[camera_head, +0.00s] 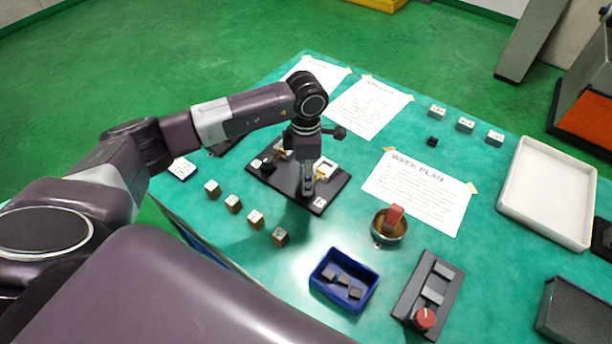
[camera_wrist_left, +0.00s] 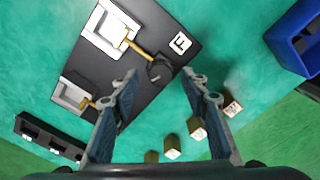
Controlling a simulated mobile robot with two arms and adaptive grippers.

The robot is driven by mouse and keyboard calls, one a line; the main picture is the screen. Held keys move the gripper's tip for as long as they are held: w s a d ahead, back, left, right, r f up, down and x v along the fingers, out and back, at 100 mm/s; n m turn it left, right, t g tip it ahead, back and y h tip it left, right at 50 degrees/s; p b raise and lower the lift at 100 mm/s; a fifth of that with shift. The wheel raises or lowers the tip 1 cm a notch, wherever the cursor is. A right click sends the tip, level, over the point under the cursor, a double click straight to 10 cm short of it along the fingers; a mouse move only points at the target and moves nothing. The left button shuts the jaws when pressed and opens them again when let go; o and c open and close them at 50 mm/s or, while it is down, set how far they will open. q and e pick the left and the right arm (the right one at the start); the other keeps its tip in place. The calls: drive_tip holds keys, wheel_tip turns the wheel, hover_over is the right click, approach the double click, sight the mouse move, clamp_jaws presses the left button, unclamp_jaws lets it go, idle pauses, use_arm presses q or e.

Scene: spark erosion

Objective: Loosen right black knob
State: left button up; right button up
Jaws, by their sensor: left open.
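A black plate (camera_head: 286,184) lies on the green table and carries two white square fittings with yellow rods. In the left wrist view, the right black knob (camera_wrist_left: 160,68) sits at the end of one rod, near a white label. The other rod runs behind a finger, and its end is hidden there. My left gripper (camera_head: 307,190) points down over the right part of the plate. In the wrist view, its open fingertips (camera_wrist_left: 158,74) appear on either side of the right knob; I cannot tell whether they touch it. My right gripper is not in view.
Several small labelled cubes (camera_head: 233,203) stand left of the plate. A blue bin (camera_head: 318,285), a bowl with a red object (camera_head: 395,216), and a dark panel with a red knob (camera_head: 424,319) stand nearer and right. A white tray (camera_head: 505,196) lies far right.

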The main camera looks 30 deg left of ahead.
use_arm(q)
drive_tip(key=shift+f, duration=0.8)
clamp_jaws()
